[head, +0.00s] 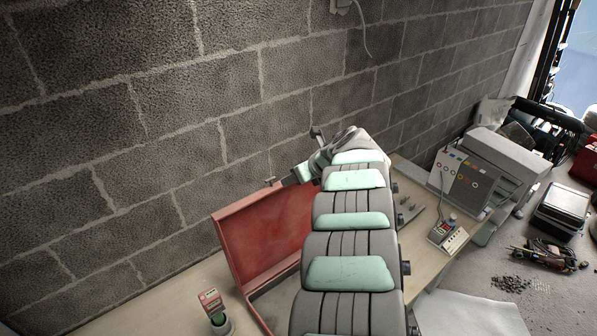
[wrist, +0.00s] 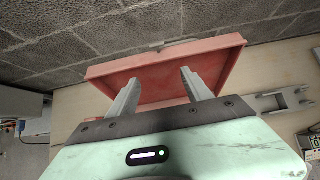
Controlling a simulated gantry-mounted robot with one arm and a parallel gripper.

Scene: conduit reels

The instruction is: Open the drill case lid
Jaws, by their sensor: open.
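The red drill case lid (head: 262,238) stands raised and steeply tilted near the block wall in the head view. Its rimmed inner face shows in the wrist view (wrist: 158,88). The case's lower part (head: 268,312) is mostly hidden behind my arm, and I cannot see what is inside it. My gripper (wrist: 158,77) is open and empty, with its two fingers apart in front of the lid's face. In the head view my gripper (head: 294,157) is at the lid's upper right edge; I cannot tell whether it touches.
The block wall (head: 200,110) is close behind the lid. A small red-labelled item (head: 212,300) and a green-topped cup (head: 221,322) stand left of the case. A grey bracket (wrist: 283,101) lies on the bench to the right. A control box (head: 468,180) is farther right.

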